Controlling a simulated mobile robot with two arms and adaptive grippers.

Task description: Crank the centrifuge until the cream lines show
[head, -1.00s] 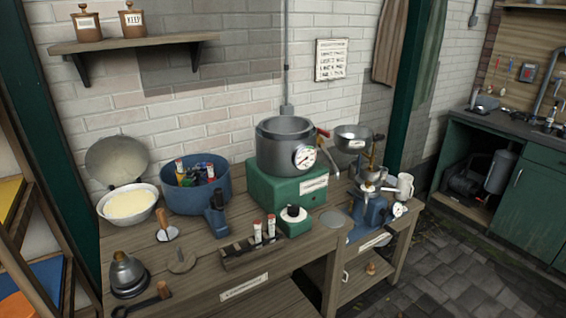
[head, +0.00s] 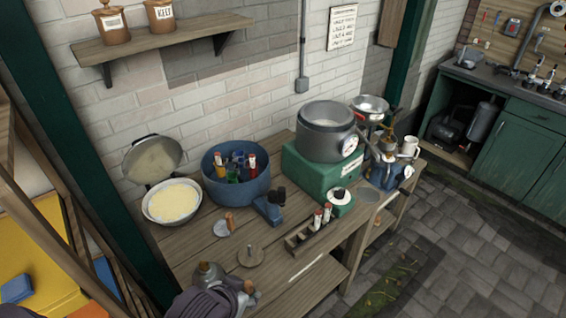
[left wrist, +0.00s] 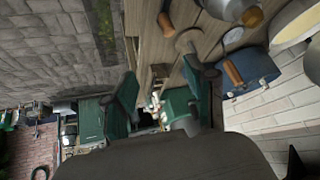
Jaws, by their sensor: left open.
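The centrifuge is a grey drum (head: 326,130) with a white dial on its right side, on a green base (head: 315,172) at the bench's back right. Its top is open; its crank is not clear now. Capped tubes (head: 322,214) stand in a wooden rack (head: 298,239) in front of it. My right gripper is not in view.
A blue tub (head: 240,185) holds several bottles. A cream-filled bowl (head: 173,203) stands left of it. A blue stand (head: 268,208), a wooden disc (head: 250,257) and a metal bell-shaped piece (head: 208,273) crowd the front. A blue machine (head: 385,172) stands at the right.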

